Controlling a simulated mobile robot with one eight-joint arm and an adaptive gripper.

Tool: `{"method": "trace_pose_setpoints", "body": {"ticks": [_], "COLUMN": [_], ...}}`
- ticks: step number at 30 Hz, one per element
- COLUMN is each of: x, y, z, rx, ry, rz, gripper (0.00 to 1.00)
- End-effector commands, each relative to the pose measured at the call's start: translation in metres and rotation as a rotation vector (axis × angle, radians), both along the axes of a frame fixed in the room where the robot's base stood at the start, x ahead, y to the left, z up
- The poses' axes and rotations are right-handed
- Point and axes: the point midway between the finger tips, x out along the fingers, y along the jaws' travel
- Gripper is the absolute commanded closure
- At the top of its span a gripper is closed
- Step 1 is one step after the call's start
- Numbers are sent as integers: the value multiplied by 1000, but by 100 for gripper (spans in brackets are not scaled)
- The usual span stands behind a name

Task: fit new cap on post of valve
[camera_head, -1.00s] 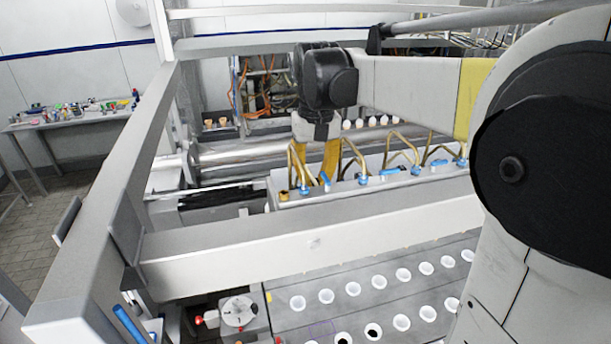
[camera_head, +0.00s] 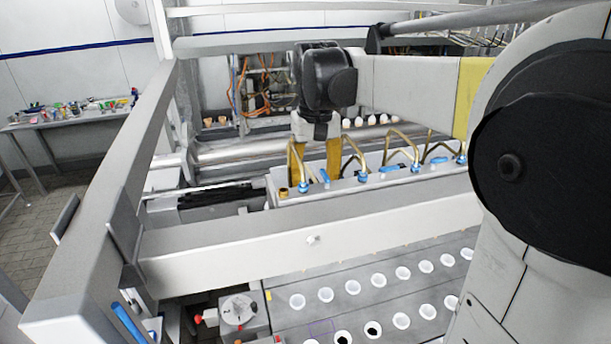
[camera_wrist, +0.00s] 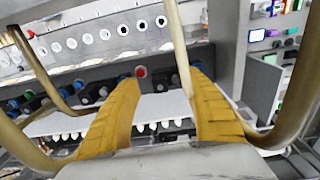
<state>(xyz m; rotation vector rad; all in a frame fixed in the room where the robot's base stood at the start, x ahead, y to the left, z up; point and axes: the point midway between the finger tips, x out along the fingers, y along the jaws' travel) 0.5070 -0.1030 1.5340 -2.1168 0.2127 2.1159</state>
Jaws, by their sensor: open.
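My gripper (camera_head: 315,176) is open, with its two yellow fingers pointing down at the left end of a grey valve block (camera_head: 345,188). The block carries blue fittings (camera_head: 390,169) and bent brass tubes (camera_head: 400,145). A small brass piece (camera_head: 283,193) stands at the block's left end, beside the fingers. In the wrist view the fingers of my gripper (camera_wrist: 168,82) are apart, with no cap held between them. A brass tube (camera_wrist: 178,45) passes close to the right finger. I cannot tell which part is the post or the new cap.
A grey beam (camera_head: 310,242) crosses in front of the block. Below it is a panel with white-rimmed holes (camera_head: 353,287). Small white pieces (camera_head: 371,120) and orange pieces (camera_head: 222,120) stand behind. A cluttered table (camera_head: 70,118) is at far left. Brass tubes crowd the fingers.

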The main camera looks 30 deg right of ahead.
Motion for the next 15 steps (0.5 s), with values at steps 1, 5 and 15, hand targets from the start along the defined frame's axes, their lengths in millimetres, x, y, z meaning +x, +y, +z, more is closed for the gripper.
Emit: {"method": "trace_pose_setpoints", "body": {"ticks": [1,5,15], "x": [0,0,0], "y": [0,0,0], "z": [0,0,8], "rx": [0,0,1], "ry": [0,0,0], "rz": [0,0,0], "gripper": [43,43,43]}}
